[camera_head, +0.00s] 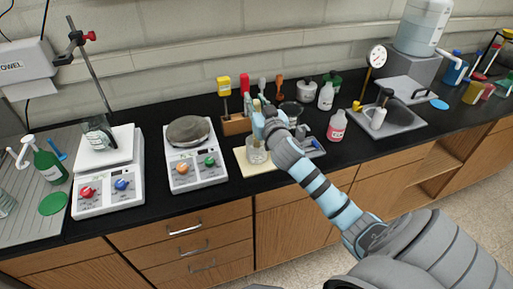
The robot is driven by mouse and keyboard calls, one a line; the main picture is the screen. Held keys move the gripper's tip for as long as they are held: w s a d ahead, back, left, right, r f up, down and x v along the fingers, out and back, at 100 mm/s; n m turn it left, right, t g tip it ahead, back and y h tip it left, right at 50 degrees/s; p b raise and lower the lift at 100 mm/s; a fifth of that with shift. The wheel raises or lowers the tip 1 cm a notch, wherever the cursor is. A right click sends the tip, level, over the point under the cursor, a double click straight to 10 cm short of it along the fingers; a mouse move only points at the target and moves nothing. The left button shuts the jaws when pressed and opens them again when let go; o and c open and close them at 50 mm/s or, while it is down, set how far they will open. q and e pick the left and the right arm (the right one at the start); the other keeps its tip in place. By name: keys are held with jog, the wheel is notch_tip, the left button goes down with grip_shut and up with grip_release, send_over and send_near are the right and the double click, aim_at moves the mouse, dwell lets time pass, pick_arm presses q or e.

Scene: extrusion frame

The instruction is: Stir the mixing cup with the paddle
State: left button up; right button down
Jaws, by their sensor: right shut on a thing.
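The mixing cup (256,152) is a small clear cup on a pale yellow mat (244,166) near the counter's front edge. My right gripper (261,122) is just above the cup, its arm reaching in from the lower right. It is shut on the paddle, whose pale shaft (256,137) shows only in part and seems to run down to the cup. My gripper and the cup wall hide much of the paddle, and I cannot tell how deep its tip is. My left gripper is not in view.
A wooden holder (236,127) with coloured-handled tools stands behind the mat.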

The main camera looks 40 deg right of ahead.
jog(key=shift+r, duration=0.85)
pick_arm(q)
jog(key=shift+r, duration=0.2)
pick_arm(e)
jog(key=shift+s+r, duration=0.1)
jog(key=shift+r, duration=3.35)
